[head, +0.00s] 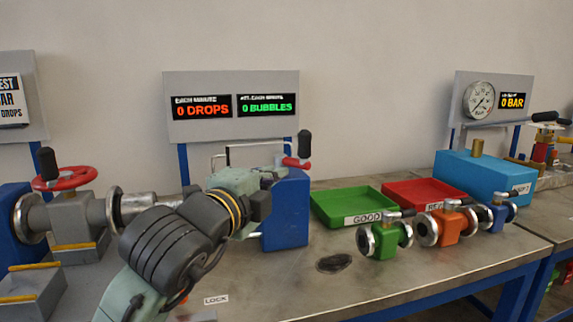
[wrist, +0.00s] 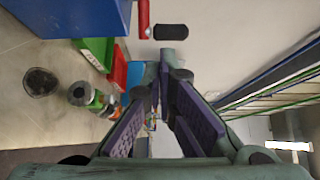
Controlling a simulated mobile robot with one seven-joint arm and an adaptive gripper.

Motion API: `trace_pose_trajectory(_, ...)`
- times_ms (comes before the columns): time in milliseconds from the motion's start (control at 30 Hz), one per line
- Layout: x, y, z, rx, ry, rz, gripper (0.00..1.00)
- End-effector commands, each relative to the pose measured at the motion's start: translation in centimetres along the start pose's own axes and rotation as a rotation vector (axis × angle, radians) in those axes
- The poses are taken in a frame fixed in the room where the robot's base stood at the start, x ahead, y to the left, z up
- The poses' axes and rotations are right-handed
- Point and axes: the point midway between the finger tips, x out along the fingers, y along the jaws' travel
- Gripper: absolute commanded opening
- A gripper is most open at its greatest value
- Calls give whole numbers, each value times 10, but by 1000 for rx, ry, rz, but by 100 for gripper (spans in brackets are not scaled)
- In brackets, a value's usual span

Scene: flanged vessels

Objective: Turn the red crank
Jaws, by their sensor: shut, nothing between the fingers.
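The red crank (head: 294,162) is on the upper part of a blue block (head: 287,215), with a black upright handle (head: 304,144) at its outer end. In the wrist view the red arm of the crank (wrist: 144,18) and its black handle (wrist: 171,31) show at the top, just beyond my fingertips. My gripper (head: 274,173) is at the block's upper left, close to the crank; contact cannot be told. In the wrist view its purple-padded fingers (wrist: 165,77) come together with nothing between them. My arm hides part of the block and the pipe.
A red handwheel (head: 65,178) with a black knob sits on the flanged pipe at left. Green (head: 330,208) and red (head: 408,194) trays, small green (head: 384,239), orange and blue valves, and a blue box (head: 484,176) stand right. The display (head: 232,105) reads 0 drops, 0 bubbles.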

Motion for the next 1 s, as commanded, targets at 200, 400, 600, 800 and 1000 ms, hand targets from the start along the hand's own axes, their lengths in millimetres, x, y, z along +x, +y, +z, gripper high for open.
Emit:
trace_pose_trajectory(200, 41, -4, -1, -3, 3, 0, 0)
trace_pose_trajectory(400, 84, -5, 0, -3, 1, -2, 0)
trace_pose_trajectory(600, 116, -4, 0, -3, 0, -4, 0)
trace_pose_trajectory(800, 130, -3, 0, -3, -1, -5, 0)
trace_pose_trajectory(1000, 131, -2, 0, -3, -1, -6, 0)
